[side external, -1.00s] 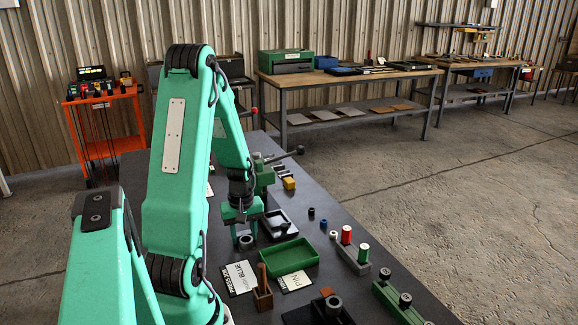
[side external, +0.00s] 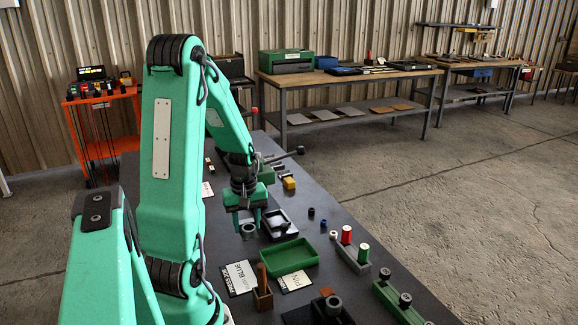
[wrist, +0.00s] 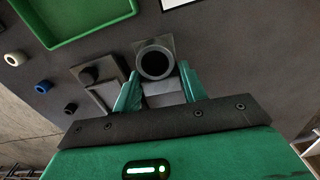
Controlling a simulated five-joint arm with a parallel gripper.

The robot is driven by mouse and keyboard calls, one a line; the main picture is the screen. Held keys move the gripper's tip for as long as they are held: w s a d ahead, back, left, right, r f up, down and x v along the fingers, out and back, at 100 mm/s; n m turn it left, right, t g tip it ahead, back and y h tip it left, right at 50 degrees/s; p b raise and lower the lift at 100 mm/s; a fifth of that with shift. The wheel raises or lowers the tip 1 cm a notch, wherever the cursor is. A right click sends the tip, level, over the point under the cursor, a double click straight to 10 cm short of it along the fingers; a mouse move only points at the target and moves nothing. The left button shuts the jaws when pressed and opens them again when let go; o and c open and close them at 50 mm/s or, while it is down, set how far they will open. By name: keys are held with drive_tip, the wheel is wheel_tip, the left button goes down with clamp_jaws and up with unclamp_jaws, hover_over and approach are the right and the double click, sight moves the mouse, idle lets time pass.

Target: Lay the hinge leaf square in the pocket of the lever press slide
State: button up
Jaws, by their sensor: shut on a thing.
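My gripper (side external: 247,224) is over the dark bench, left of the tray with a pale-rimmed pocket (side external: 268,225). In the wrist view my gripper (wrist: 158,72) has its two green fingers on either side of a grey plate with a round ring (wrist: 137,46), which I take for the hinge leaf; it is shut on this piece. The ring also shows below the fingers in the side view (side external: 248,236). The pocketed tray, seemingly the press slide, lies just left of the fingers in the wrist view (wrist: 117,72). The green lever press (side external: 267,175) stands behind, its lever pointing right.
A green tray (side external: 289,257) lies in front of the gripper. Small round parts (side external: 323,223), red and green spools (side external: 347,234) and a green rail (side external: 398,303) are to the right. A wooden block (side external: 262,297) and printed cards (side external: 240,278) are near the front.

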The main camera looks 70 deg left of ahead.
drive_tip(key=w+d+r, duration=0.4)
drive_tip(key=d+r, duration=0.2)
drive_tip(key=d, duration=0.3)
drive_tip(key=shift+d, duration=0.15)
idle(0.5)
drive_tip(key=w+a, duration=0.3)
drive_tip(key=a, duration=0.4)
drive_tip(key=w+a, duration=0.3)
drive_tip(key=a, duration=0.5)
drive_tip(key=shift+w+f+n, duration=0.25)
drive_tip(key=shift+f+n, duration=0.05)
drive_tip(key=shift+n, duration=0.1)
drive_tip(key=shift+d+f, duration=0.1)
drive_tip(key=shift+f, duration=0.1)
drive_tip(key=shift+f, duration=2.7)
drive_tip(key=shift+f, duration=0.75)
drive_tip(key=shift+r, duration=0.45)
idle(0.5)
